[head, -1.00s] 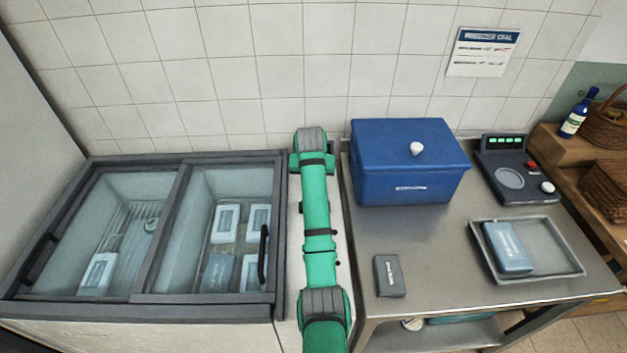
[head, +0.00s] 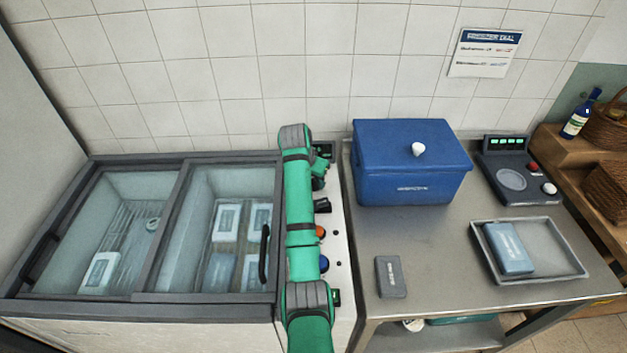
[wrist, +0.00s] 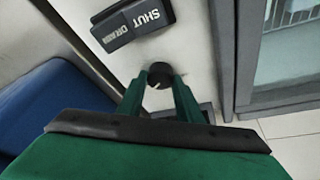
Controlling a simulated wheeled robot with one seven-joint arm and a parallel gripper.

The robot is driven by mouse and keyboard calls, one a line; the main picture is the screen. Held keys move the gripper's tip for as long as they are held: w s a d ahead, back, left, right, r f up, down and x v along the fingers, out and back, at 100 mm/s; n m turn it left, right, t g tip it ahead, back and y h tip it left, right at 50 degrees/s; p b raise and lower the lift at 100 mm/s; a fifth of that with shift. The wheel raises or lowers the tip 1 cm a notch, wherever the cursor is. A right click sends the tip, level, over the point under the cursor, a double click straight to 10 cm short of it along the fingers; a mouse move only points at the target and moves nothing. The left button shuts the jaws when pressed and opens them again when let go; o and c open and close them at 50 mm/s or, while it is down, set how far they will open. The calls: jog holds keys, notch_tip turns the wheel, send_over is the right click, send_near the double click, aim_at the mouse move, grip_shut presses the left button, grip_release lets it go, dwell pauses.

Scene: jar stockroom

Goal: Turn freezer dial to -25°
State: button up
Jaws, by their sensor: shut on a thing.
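The dial (wrist: 158,76) is a small round black knob with a pale mark near its lower edge in the wrist view. It stands on a pale panel. My gripper (wrist: 159,82) has its two green fingers on either side of the dial and is shut on it. In the head view my gripper (head: 319,178) is at the far part of the narrow white panel (head: 338,222) right of the freezer (head: 150,300), and my arm hides the dial there. No temperature reading is legible.
A black block marked SHUT DRAIN (wrist: 132,22) sits close to the dial. An orange button (head: 320,231) and a blue knob (head: 324,264) are nearer on the panel. A blue box (head: 410,165) stands on the steel table to the right. A wall sign (head: 485,52) hangs above.

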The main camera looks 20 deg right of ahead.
jog(key=o, duration=1)
jog(key=v, duration=1)
jog(key=shift+s+a+r, duration=0.1)
jog(key=shift+s+r, duration=0.05)
jog(key=shift+r, duration=0.2)
jog(key=shift+a, duration=0.1)
